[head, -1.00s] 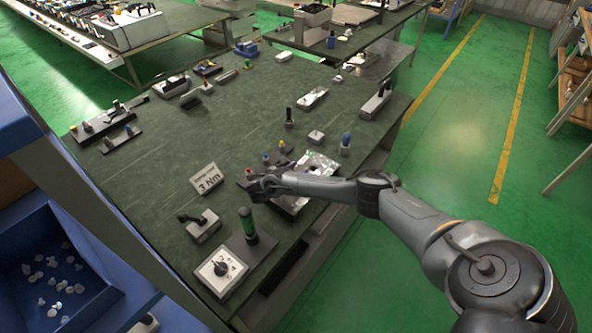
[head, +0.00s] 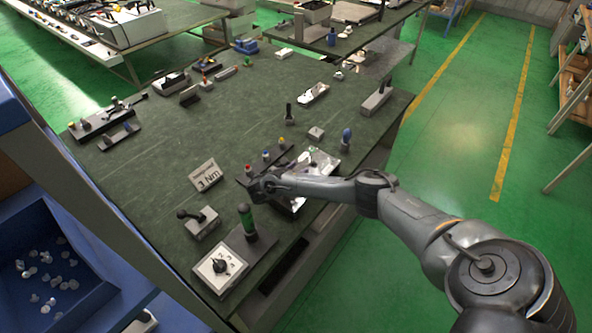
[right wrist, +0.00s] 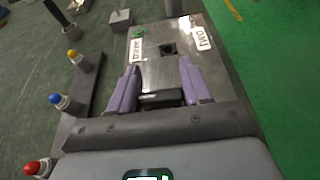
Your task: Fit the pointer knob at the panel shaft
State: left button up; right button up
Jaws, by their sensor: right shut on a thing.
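The metal panel (right wrist: 170,55) lies ahead of my right gripper in the right wrist view, with two white labels and a dark round shaft or hole (right wrist: 168,48). Its bright plate also shows in the head view (head: 322,158), partly hidden by my arm. My right gripper (right wrist: 159,68) has purple fingers shut on a dark, blocky thing (right wrist: 162,97), which seems to be the pointer knob. The held thing sits apart from the dark round spot. In the head view my right gripper (head: 268,184) hides what it holds. My left gripper is not in view.
A strip with red, blue and yellow buttons (right wrist: 62,101) stands left of the panel. The table's middle is largely clear.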

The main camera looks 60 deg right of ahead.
jog(key=shift+f+b, duration=0.35)
jog(key=shift+f, duration=0.2)
jog(key=o, duration=1.1)
jog(key=shift+r, duration=0.5)
jog(key=r, duration=0.1)
jog(key=r+p, duration=0.1)
jog(key=r, duration=0.1)
jog(key=shift+s+r, duration=0.3)
jog(key=shift+s, duration=0.05)
jog(key=s+d+r+p, duration=0.2)
jog(key=s+r+p, duration=0.2)
jog(key=s, duration=0.6)
jog(key=shift+s+r, duration=0.4)
jog(key=shift+r, duration=0.8)
